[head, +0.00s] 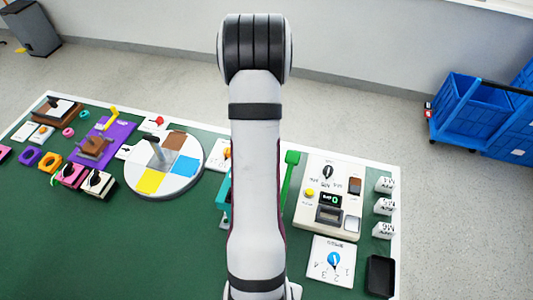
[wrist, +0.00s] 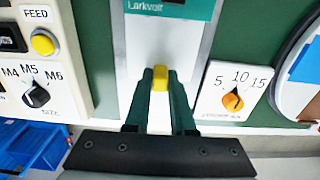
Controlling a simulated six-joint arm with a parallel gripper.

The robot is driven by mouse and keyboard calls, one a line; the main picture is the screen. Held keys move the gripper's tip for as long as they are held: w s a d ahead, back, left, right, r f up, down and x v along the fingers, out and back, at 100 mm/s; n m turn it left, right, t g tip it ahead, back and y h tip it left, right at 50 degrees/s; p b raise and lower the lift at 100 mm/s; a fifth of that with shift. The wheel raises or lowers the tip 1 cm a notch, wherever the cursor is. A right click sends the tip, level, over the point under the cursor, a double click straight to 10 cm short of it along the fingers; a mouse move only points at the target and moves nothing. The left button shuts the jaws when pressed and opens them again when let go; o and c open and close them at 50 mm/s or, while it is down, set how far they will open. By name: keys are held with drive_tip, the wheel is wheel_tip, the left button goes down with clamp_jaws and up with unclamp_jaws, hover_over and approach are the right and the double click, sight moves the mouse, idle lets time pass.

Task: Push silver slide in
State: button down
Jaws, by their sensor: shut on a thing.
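In the wrist view a pale silver plate (wrist: 186,58), which looks like the silver slide, extends below a teal panel (wrist: 170,8) lettered "Larkvolt". My gripper (wrist: 160,79) has its two dark green fingers closed on a yellow tab (wrist: 159,76) in front of the silver plate. Whether the tab is fixed to the plate is hard to tell. In the head view my arm covers the gripper and most of this device; only a teal edge (head: 222,196) shows left of the arm.
Right of the plate is a dial (wrist: 232,101) marked 5, 10, 15; left is a panel with a yellow FEED button (wrist: 43,43) and a black M4-M6 knob (wrist: 36,95). In the head view a colored turntable (head: 143,186) and a green-handled thing (head: 288,172) flank my arm.

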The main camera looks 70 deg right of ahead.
drive_tip(key=shift+a, duration=0.25)
drive_tip(key=c, duration=0.8)
unclamp_jaws()
drive_tip(key=shift+o, duration=0.2)
drive_tip(key=shift+d+r, duration=0.1)
drive_tip(key=shift+r, duration=0.3)
wheel_tip(320, 180, up, 15)
